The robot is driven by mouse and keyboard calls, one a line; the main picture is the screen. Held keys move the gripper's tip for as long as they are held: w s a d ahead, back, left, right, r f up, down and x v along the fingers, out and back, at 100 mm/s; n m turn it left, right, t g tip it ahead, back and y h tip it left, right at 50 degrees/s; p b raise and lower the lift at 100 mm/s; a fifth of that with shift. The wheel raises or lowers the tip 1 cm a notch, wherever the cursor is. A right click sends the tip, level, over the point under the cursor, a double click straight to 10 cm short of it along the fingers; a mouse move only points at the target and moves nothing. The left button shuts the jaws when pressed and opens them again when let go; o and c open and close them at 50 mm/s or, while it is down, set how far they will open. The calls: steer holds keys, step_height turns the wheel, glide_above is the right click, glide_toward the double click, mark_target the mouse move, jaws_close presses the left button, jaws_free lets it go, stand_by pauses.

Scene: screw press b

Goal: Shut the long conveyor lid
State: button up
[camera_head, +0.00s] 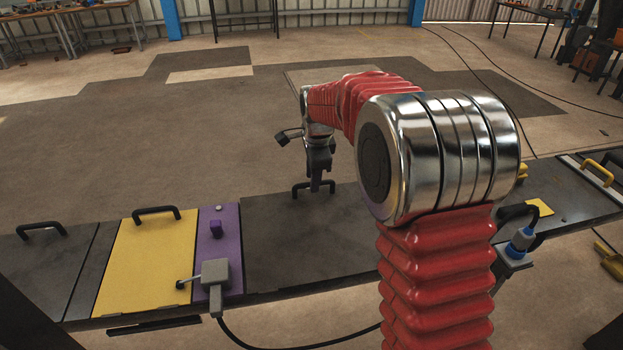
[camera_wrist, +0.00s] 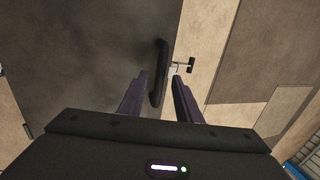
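The long conveyor lid (camera_head: 300,235) is a dark grey panel right of the purple panel. It lies about level with the panels beside it; I cannot tell whether it is fully down. It also fills the left of the wrist view (camera_wrist: 85,60). Its black handle (camera_head: 299,190) stands near the far edge. My gripper (camera_head: 317,188) points down at this handle, which partly hides behind it. In the wrist view, the fingers of my gripper (camera_wrist: 160,76) are apart, with the handle (camera_wrist: 159,60) between them and a gap on the right side. My arm hides the lid's right end.
A yellow panel (camera_head: 145,255) with a black handle and a purple panel (camera_head: 228,240) with a grey lever box (camera_head: 215,275) lie to the left. A blue connector (camera_head: 521,242) stands at the right. A cable runs along the near floor.

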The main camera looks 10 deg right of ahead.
steer(key=shift+w+f, duration=0.1)
steer(key=shift+f, duration=0.35)
steer(key=shift+c, duration=0.2)
jaws_close()
